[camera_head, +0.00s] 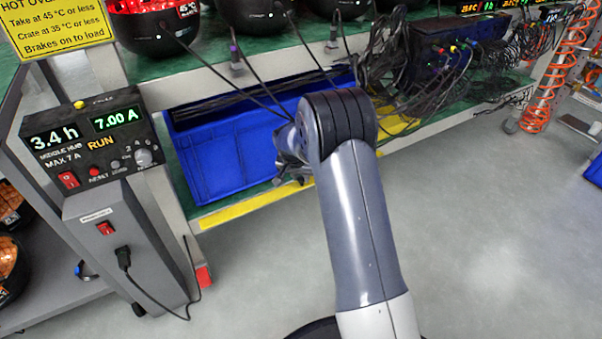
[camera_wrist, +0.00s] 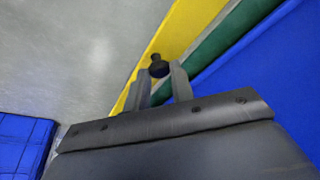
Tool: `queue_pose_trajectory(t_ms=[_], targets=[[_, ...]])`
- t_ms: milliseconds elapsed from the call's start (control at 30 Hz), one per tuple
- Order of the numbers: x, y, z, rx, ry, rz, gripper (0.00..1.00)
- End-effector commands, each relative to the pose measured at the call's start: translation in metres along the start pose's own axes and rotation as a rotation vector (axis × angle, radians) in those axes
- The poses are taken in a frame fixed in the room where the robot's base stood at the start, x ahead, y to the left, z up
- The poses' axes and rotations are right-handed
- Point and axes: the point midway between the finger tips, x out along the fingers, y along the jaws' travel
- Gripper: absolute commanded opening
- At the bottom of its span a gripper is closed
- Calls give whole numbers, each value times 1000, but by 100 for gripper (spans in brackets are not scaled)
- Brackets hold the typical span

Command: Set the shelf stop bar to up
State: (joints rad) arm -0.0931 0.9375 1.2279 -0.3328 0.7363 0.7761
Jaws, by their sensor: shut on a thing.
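The shelf stop bar looks to be the long yellow bar (camera_head: 250,205) along the front edge of the lower rack shelf. It lies low, below the front of the blue crate (camera_head: 225,155). In the wrist view the yellow bar (camera_wrist: 185,32) runs diagonally beside the green shelf edge, with a black knob (camera_wrist: 157,64) on it. My gripper (camera_wrist: 160,80) is shut on this knob, one finger on each side. In the head view my arm hides the knob and most of my gripper.
The blue crate stands on the shelf just behind the bar. Black cables (camera_head: 390,60) hang from the shelf above, right of my arm. A control box (camera_head: 95,140) stands at left.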

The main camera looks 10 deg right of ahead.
Motion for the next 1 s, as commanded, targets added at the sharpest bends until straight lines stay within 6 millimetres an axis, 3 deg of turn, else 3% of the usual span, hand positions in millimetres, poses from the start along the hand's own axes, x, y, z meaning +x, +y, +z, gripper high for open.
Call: queue_pose_trajectory(t_ms=[533,567,600,800,1000], targets=[[-2,-5,-4,-19,-44,39,0],[-2,-5,-4,-20,-43,39,25],[-2,-5,-4,-20,-43,39,28],[-2,-4,-4,-19,-45,41,44],[-2,-4,-4,-19,-46,42,44]])
